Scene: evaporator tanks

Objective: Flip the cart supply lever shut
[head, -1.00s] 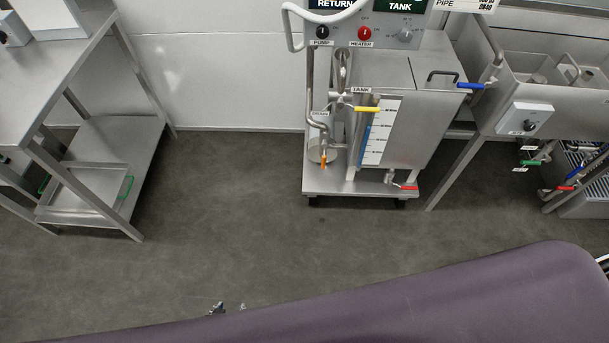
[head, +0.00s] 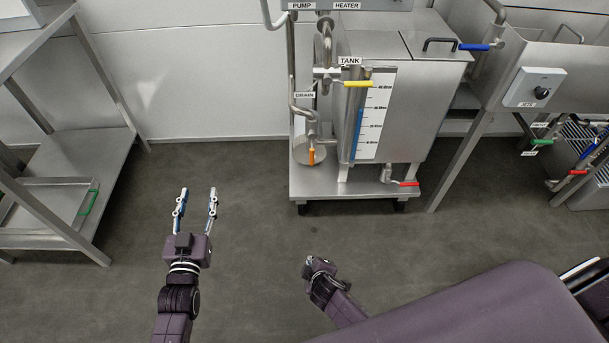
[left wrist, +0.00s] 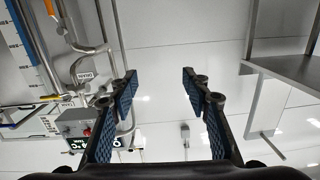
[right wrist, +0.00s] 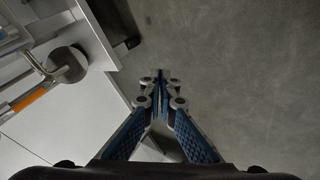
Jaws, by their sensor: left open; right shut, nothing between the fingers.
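The steel cart (head: 330,190) carries a tank (head: 405,110). Its levers are a yellow one (head: 357,84) lying level by the TANK label, an orange one (head: 311,156) hanging down below the DRAIN label, and a red one (head: 403,184) level at the lower front. No label readable here says supply. My left gripper (head: 198,192) is open and empty, left of the cart and apart from it; its fingers also show in the left wrist view (left wrist: 160,80). My right gripper (head: 316,264) is in front of the cart; in the right wrist view (right wrist: 160,78) it is shut and empty, with the orange lever (right wrist: 28,99) to the left.
A steel shelf table (head: 75,180) with a tray stands at the left. At the right is a steel basin (head: 535,55) with a blue lever (head: 474,47) and a control box (head: 535,87). Green and red levers sit below it.

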